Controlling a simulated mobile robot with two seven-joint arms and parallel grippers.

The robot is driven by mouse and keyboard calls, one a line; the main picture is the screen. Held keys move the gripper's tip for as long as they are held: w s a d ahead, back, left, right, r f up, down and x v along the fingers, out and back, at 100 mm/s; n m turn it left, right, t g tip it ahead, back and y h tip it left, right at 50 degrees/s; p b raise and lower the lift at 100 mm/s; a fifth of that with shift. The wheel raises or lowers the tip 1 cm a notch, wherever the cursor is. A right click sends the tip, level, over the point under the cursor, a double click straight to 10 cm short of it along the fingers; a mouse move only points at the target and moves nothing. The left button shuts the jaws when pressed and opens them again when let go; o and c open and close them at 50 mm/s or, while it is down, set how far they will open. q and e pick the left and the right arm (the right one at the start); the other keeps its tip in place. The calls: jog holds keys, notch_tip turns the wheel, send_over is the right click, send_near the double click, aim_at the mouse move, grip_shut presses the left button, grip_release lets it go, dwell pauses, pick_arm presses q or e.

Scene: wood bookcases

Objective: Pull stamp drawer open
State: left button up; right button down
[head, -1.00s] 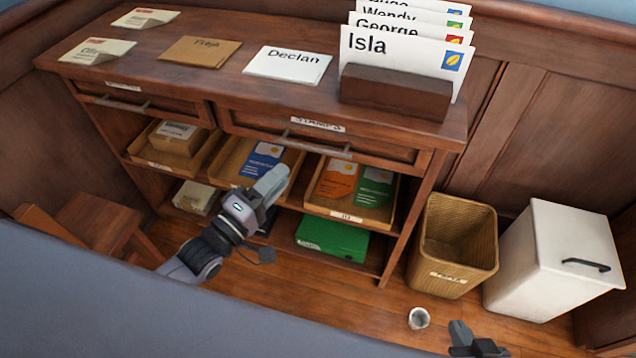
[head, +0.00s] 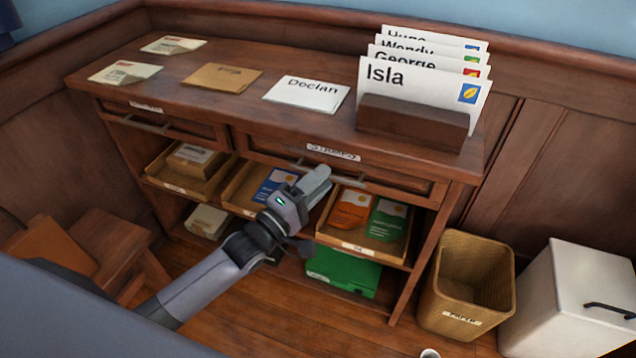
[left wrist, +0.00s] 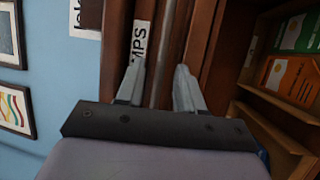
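The stamp drawer (head: 408,187) is the wide right-hand drawer under the desk top, and it looks shut. Its label (head: 333,152) is partly legible, and it also shows in the left wrist view (left wrist: 141,42). A metal bar handle (head: 346,180) runs along its front. My left gripper (head: 322,176) is in front of the handle and hides part of it. In the left wrist view my left gripper (left wrist: 158,88) is open, with the handle (left wrist: 168,55) running between its two fingers. I cannot tell whether either finger touches it. My right gripper is out of view.
Open trays (head: 362,253) with packets stand on the shelf below the drawer. A green box (head: 343,271) lies lower. A wicker basket (head: 465,295) and a white bin (head: 570,300) stand at the right. Envelopes in a wooden holder (head: 412,125) stand above.

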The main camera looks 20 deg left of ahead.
pick_arm(q)
grip_shut()
dwell(1.4)
